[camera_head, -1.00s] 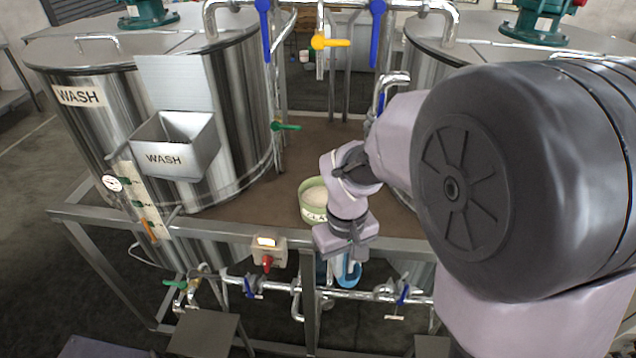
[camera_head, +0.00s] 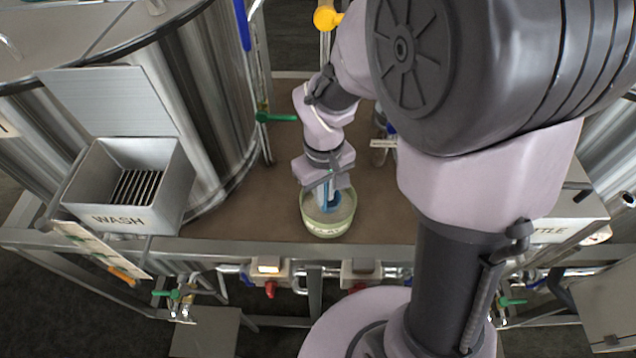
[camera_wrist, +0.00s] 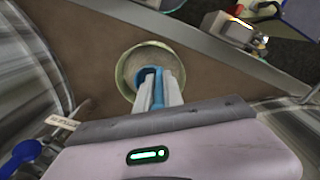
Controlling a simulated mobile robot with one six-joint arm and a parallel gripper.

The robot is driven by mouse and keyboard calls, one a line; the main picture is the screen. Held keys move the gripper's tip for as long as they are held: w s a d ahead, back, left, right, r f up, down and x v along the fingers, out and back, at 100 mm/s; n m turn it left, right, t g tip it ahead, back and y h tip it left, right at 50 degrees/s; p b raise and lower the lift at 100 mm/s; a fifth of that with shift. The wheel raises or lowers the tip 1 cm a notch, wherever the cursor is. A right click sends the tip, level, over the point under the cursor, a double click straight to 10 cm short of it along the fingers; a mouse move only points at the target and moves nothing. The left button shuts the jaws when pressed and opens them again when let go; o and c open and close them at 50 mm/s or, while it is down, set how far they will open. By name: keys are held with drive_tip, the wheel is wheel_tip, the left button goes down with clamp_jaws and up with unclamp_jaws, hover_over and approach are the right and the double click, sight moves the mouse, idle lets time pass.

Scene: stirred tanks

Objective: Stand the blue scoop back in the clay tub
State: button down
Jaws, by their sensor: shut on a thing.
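The clay tub (camera_head: 328,228) is a pale green round tub with light contents. It stands on the brown deck near the front rail, and it also shows in the wrist view (camera_wrist: 127,76). My gripper (camera_head: 329,190) points down over the tub. It is shut on the blue scoop (camera_head: 325,203), whose handle runs between the fingers in the wrist view (camera_wrist: 158,92). The scoop's blue lower end lies within the tub's rim in both views. I cannot tell whether it touches the contents.
A steel tank stands at the left with a grey WASH box (camera_head: 128,185) on its side. A green valve handle (camera_head: 276,118) sticks out behind the tub. The front rail (camera_head: 215,251) carries a box with a lit switch (camera_head: 268,267). The deck left of the tub is clear.

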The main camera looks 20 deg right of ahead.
sight(323, 210)
wheel_tip(323, 210, down, 4)
drive_tip(key=shift+w+f+b, duration=0.1)
drive_tip(key=shift+f+b, duration=0.15)
drive_tip(key=shift+b, duration=0.15)
drive_tip(key=shift+w+f, duration=0.1)
drive_tip(key=shift+f, duration=0.1)
drive_tip(key=c, duration=1.5)
unclamp_jaws()
drive_tip(key=shift+o, duration=0.2)
drive_tip(key=shift+r, duration=0.15)
